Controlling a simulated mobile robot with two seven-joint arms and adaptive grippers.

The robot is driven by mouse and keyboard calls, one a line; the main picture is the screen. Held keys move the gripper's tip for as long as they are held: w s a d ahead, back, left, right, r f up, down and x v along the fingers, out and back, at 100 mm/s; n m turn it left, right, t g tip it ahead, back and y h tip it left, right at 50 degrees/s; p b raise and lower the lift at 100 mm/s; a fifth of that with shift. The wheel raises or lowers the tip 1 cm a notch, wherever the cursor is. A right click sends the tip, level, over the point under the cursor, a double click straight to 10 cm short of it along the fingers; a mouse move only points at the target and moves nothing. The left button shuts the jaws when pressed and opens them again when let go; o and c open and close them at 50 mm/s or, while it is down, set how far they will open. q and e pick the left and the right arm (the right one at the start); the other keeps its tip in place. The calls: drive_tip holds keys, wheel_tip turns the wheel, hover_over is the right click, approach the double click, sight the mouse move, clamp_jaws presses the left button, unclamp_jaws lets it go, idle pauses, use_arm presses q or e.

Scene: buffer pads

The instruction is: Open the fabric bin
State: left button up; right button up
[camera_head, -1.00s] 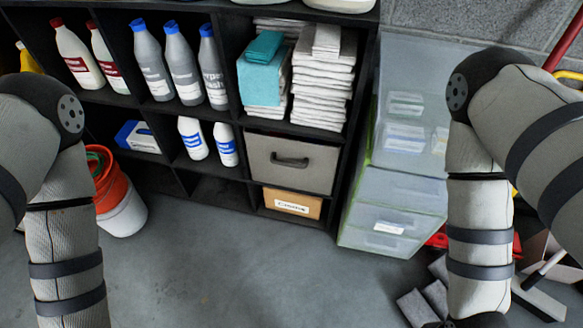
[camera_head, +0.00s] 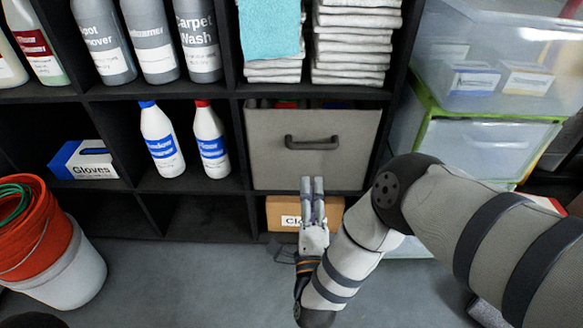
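The fabric bin (camera_head: 345,165) is a grey box with a dark handle (camera_head: 312,142) on its front. It sits in a cubby of the black shelf, and its front looks about level with the shelf face. Some red and blue contents show in the narrow gap above its front. My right gripper (camera_head: 312,186) is in front of the bin's lower edge, below the handle, with its fingers pointing up in the picture. The two fingers lie close together with nothing between them, and the gripper looks shut. It does not touch the handle. My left gripper is out of view.
A brown cardboard box (camera_head: 283,213) sits in the cubby below the bin, partly behind my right gripper. White towels (camera_head: 350,40) are stacked above. Clear plastic drawers (camera_head: 485,145) stand at the right. An orange bucket (camera_head: 35,235) stands at the left.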

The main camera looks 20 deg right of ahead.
sight(311, 149)
drive_tip(key=b+x, duration=0.4)
drive_tip(key=x, duration=0.7)
drive_tip(key=shift+w+d+r, duration=0.2)
drive_tip(key=shift+w+d, duration=0.05)
drive_tip(key=shift+w+r, duration=0.15)
drive_tip(key=shift+w, duration=0.1)
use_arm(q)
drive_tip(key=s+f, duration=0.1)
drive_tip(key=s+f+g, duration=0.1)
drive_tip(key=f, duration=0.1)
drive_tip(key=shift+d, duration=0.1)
use_arm(e)
drive_tip(key=shift+c, duration=0.2)
clamp_jaws()
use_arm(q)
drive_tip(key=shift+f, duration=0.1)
